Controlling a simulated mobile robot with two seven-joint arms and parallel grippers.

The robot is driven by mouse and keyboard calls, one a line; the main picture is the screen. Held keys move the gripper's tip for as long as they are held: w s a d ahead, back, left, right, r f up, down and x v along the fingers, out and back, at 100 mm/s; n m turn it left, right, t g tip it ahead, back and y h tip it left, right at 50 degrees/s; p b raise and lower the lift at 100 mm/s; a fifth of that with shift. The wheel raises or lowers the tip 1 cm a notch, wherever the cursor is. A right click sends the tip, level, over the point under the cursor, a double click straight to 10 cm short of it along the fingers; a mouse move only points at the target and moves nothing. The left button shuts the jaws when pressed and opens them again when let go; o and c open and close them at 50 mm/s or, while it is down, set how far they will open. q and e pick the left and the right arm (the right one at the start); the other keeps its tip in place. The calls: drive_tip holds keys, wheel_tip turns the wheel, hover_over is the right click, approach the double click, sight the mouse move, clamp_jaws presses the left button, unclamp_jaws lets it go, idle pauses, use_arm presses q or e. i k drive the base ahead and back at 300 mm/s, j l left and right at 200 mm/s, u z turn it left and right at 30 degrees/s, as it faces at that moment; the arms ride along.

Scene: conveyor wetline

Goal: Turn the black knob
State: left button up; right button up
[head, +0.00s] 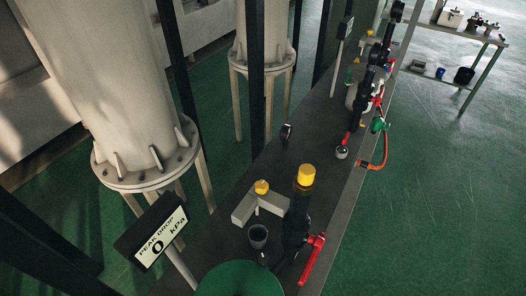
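A small black upright piece (285,132) with a pale edge stands alone on the dark bench, left of the bench's middle. It looks like the black knob, but it is too small to tell how it is turned. Another small dark piece (263,259) sits near the grey cup at the near end; I cannot tell what it is. Neither of my grippers shows in the head view.
A long dark bench (230,215) runs away to the upper right. It carries a black column with a yellow cap (306,175), a red lever (312,260), a grey cup (258,236) and a green round top (240,280). A gauge sign (160,243) reads 0 kPa.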

sight(264, 259)
drive_tip(key=l+u, duration=0.3)
drive_tip(key=u, duration=0.2)
drive_tip(key=l+u, duration=0.35)
drive_tip(key=u, duration=0.15)
drive_tip(key=k+l+u, duration=0.1)
drive_tip(key=l+u, duration=0.15)
drive_tip(key=u, duration=0.2)
drive_tip(key=k+l+u, duration=0.15)
drive_tip(key=u, duration=0.35)
drive_tip(key=k+l+u, duration=0.2)
drive_tip(key=u, duration=0.3)
drive_tip(key=l, duration=0.1)
